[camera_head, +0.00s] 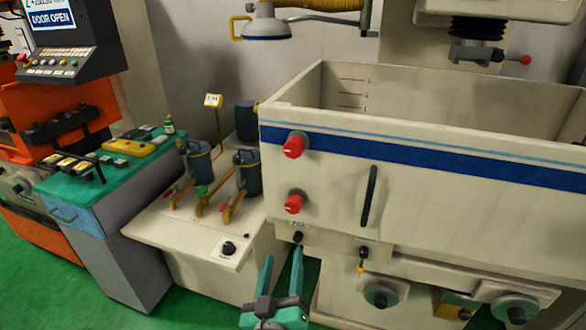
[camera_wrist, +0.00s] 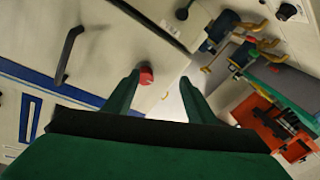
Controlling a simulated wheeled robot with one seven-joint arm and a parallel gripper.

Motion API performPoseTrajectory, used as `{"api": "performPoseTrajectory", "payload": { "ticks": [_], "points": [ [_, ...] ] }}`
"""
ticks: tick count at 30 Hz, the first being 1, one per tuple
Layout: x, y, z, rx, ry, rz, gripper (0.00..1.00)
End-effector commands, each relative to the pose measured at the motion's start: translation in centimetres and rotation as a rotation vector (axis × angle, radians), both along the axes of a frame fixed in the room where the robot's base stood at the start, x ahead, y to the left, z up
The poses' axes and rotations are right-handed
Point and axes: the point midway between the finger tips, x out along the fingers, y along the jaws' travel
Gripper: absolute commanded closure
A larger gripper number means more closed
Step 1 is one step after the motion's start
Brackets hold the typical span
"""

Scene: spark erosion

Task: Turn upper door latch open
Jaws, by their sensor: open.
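My gripper (camera_head: 283,255) is open and empty, below and in front of both latches in the head view. In the wrist view a red latch knob (camera_wrist: 146,76) shows beside the left fingertip of my gripper (camera_wrist: 158,78); it appears to be the lower latch. The upper latch seems hidden behind my gripper there.
The tank front (camera_head: 440,200) carries a black vertical handle (camera_head: 369,196). Small black knobs (camera_head: 298,237) and grey round dials (camera_head: 382,295) sit below. Left stand a filter unit (camera_head: 200,165) and a green-topped cabinet (camera_head: 120,165).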

Motion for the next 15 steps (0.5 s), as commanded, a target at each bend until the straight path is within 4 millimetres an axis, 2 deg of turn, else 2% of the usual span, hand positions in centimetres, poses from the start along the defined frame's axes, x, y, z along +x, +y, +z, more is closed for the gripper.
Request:
{"api": "performPoseTrajectory", "payload": {
  "ticks": [1, 6, 15],
  "points": [
    [0.9, 0.3, 2.1, 0.007, -0.019, -0.013, 0.49],
    [2.7, 0.6, 7.4, 0.042, -0.044, -0.069, 0.49],
    [3.7, 0.9, 16.3, 0.160, -0.061, -0.153, 0.49]
  ]
}}
